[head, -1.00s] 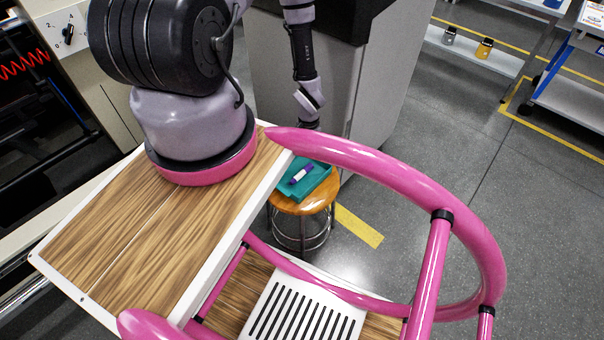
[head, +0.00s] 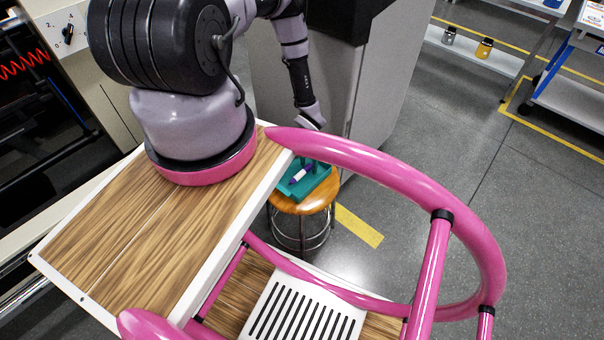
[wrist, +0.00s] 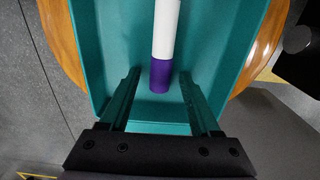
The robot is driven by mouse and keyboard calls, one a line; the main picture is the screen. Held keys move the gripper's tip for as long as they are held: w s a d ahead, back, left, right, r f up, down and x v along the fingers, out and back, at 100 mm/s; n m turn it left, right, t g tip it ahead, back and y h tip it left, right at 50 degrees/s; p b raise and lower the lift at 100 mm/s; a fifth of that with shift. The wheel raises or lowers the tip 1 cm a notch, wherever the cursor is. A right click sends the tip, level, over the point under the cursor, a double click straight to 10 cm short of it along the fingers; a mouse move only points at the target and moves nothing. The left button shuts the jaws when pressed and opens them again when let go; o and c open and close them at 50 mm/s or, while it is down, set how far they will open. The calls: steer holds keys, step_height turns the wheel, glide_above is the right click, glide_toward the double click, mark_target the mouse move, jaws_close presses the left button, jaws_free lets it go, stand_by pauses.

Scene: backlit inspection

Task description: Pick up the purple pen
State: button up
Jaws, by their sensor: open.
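The purple pen (head: 301,174), white with a purple end, lies in a teal tray (head: 318,188) on a round stool. In the wrist view the pen (wrist: 160,76) runs from the top edge down to its purple end, above the tray floor (wrist: 143,97). My gripper (wrist: 159,74) is open and empty. Its two fingers show on either side of the pen's purple end, with a gap on both sides. Whether the fingertips reach down to the pen's height is hard to tell. In the head view the pink rail partly hides my gripper.
The tray walls rise close around the fingers. The wooden stool (head: 309,207) stands beside a grey cabinet (head: 386,110). My pink rail crosses in front of it in the head view. A shelf with small items (head: 485,48) stands far right, with open floor between.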

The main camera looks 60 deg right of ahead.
jaws_close()
stand_by(0.6)
step_height(320, 180, up, 10)
stand_by(0.5)
steer(key=c, duration=0.8)
jaws_free()
jaws_close()
